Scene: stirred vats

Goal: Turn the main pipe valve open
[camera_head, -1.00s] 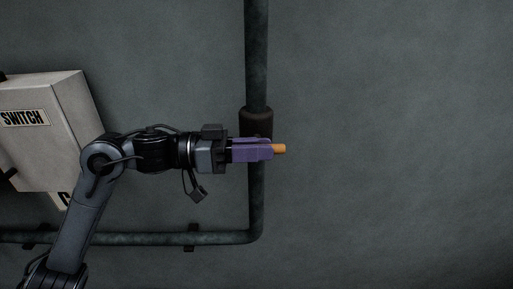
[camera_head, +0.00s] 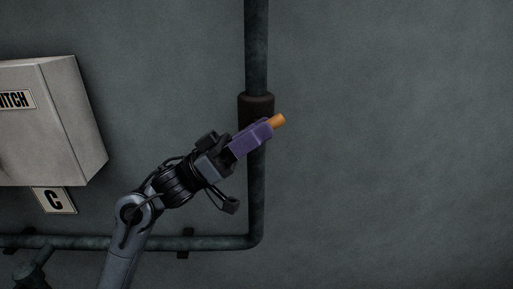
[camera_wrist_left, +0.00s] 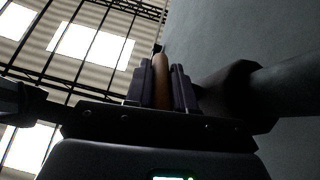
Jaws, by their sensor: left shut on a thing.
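The valve's orange handle (camera_head: 278,121) sticks out past my left fingertips, slanting up to the right across the pipe. My left gripper (camera_head: 254,137) has purple fingers and is shut on this handle. In the left wrist view the handle (camera_wrist_left: 161,82) lies between the two fingers (camera_wrist_left: 163,90). The dark valve collar (camera_head: 257,105) sits on the vertical main pipe (camera_head: 256,45), just behind and above the fingers. The handle's root is hidden by the gripper. My right gripper is not in view.
A horizontal pipe (camera_head: 100,243) runs low and bends up into the main pipe. The wall right of the pipe is clear.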

